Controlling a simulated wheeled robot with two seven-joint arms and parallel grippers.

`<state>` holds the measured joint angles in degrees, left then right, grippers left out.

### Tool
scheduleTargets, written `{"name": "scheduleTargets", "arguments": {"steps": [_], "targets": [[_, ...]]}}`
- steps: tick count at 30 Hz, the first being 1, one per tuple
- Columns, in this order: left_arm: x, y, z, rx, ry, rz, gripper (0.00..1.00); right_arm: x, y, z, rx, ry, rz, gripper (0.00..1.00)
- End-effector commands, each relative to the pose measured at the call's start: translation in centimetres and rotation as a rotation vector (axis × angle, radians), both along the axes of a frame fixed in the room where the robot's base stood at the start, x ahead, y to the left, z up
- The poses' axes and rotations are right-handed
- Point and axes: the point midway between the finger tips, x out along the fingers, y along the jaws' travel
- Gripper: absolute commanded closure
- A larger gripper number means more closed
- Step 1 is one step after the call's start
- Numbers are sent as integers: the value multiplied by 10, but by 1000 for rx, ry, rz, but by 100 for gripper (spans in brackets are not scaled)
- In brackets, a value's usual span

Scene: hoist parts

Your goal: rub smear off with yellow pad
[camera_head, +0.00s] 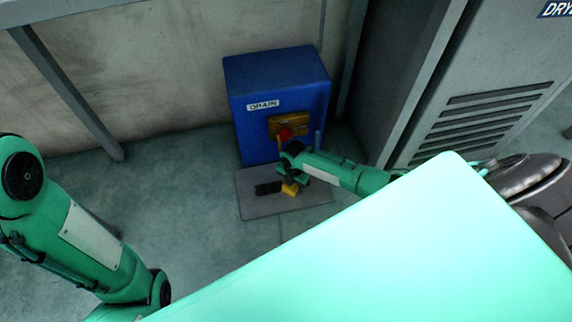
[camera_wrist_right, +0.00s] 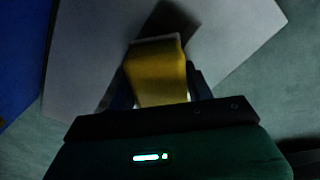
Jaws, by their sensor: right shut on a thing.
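The yellow pad (camera_head: 290,189) is held in my right gripper (camera_head: 289,180), low over the grey plate (camera_head: 309,201) on the floor. The wrist view shows the pad (camera_wrist_right: 159,75) between the two dark fingers, which are shut on it. A dark smear (camera_head: 268,187) lies on the plate, just left of the pad in the head view. In the wrist view the smear (camera_wrist_right: 170,20) runs beyond the pad, which hides part of it. I cannot tell whether the pad touches the plate. My left arm shows at the left, but its gripper is out of view.
A blue box (camera_head: 272,88) marked DRAIN stands directly behind the plate, with a red knob (camera_head: 285,133) on a yellow-brown mount on its front. A grey vented cabinet (camera_head: 490,90) stands at the right. The floor (camera_head: 170,190) left of the plate is clear.

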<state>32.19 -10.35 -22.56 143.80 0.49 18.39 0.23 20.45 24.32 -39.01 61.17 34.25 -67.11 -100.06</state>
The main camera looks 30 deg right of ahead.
Motion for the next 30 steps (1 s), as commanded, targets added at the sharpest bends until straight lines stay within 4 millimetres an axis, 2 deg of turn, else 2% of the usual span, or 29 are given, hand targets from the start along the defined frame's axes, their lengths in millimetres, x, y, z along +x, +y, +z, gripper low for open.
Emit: {"name": "scheduleTargets", "arguments": {"steps": [5,18,26,30], "targets": [[0,0,4,0,0,0,64,-4,-13,0,-2,2,-2,79],[0,0,12,0,0,0,64,-20,-66,1,-3,3,-2,79],[0,0,12,0,0,0,64,-20,-69,1,0,1,-1,79],[0,0,13,0,0,0,64,-19,-64,1,1,0,0,79]]}}
